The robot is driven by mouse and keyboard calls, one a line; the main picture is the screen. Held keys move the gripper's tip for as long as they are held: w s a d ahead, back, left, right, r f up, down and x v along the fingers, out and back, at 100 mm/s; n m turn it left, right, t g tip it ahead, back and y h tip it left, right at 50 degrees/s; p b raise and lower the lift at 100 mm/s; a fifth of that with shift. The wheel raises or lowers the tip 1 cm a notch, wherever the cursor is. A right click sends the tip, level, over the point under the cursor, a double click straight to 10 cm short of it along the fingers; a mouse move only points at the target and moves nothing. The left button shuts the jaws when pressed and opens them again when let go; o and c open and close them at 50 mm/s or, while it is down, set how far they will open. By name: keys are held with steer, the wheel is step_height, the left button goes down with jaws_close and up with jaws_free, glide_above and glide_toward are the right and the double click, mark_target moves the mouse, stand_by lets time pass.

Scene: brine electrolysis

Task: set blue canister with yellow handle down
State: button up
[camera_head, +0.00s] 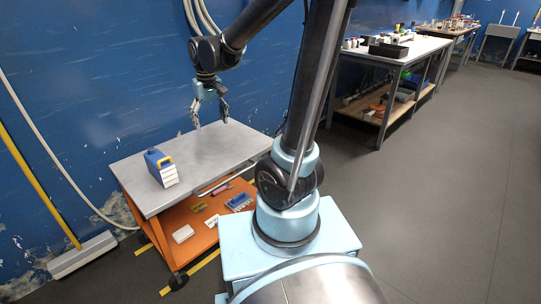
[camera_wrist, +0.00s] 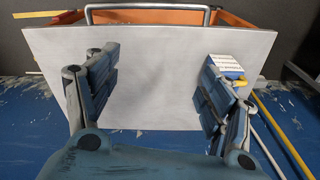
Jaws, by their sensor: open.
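The blue canister (camera_head: 161,169) with a yellow handle and a white labelled side stands on the grey top of an orange cart (camera_head: 205,158), near its left end. It also shows in the wrist view (camera_wrist: 226,66), partly hidden behind one finger of my gripper. My gripper (camera_head: 209,111) is open and empty above the cart top, to the right of the canister and apart from it. In the wrist view my gripper (camera_wrist: 158,88) has its fingers wide apart over the bare cart top (camera_wrist: 155,60).
The cart's lower orange shelf holds a white block (camera_head: 183,233), a blue tray (camera_head: 239,201) and other small items. A blue wall stands behind the cart, with a yellow pole (camera_head: 38,185) at left. A workbench (camera_head: 398,50) stands at back right. The floor at right is clear.

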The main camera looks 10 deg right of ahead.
steer(key=s+d+f+m, duration=0.1)
steer(key=s+d+f, duration=0.2)
steer(key=s+d, duration=0.6)
steer(key=s+d+f+m+t, duration=0.1)
steer(key=s+d+f+m, duration=0.1)
steer(key=s+d, duration=0.6)
steer(key=shift+s+d+f+m, duration=0.3)
steer(key=shift+s+d+f, duration=0.05)
steer(key=shift+s+f, duration=0.35)
